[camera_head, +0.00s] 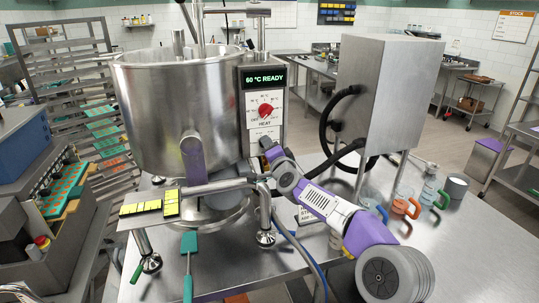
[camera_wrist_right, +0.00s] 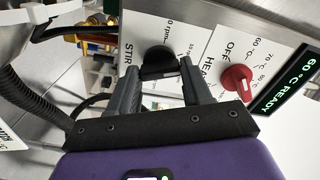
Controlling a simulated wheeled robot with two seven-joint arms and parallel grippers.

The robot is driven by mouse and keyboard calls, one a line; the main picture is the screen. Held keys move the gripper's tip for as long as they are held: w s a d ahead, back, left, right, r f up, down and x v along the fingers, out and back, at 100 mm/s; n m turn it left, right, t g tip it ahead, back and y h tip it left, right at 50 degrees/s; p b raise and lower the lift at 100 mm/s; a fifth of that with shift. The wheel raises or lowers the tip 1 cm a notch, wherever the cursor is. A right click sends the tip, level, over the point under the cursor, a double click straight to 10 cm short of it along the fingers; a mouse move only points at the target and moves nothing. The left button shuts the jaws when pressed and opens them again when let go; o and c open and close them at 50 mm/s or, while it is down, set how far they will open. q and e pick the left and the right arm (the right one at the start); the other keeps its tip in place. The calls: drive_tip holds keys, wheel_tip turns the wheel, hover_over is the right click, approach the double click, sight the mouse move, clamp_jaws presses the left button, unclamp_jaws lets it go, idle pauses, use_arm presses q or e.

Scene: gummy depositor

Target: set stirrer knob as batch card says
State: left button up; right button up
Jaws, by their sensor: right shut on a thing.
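The black stirrer knob (camera_wrist_right: 158,62) sits on a white dial plate lettered "STIR" in the right wrist view. My right gripper (camera_wrist_right: 165,72) has its two fingers on either side of the knob and is shut on it. The fingers hide part of the dial, so the knob's exact setting is unclear. In the head view my right gripper (camera_head: 268,149) is at the panel below the heat dial and hides most of the stirrer plate. A small lettered card (camera_head: 305,215) stands behind my right arm, partly hidden and hard to read. My left gripper is not in view.
The red heat knob (camera_wrist_right: 236,78) is close beside my fingers. The display (camera_head: 264,78) reads "60 °C READY". The steel kettle (camera_head: 165,110) stands left of the panel, and a steel box (camera_head: 390,95) stands right. Flasks and colored-handled cups (camera_head: 405,207) are on the table at right.

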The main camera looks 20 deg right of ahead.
drive_tip(key=m+b, duration=0.3)
drive_tip(key=m, duration=0.7)
drive_tip(key=shift+m+b, duration=0.3)
idle(0.4)
drive_tip(key=o, duration=1.1)
drive_tip(key=shift+c, duration=0.2)
drive_tip(key=shift+s, duration=0.1)
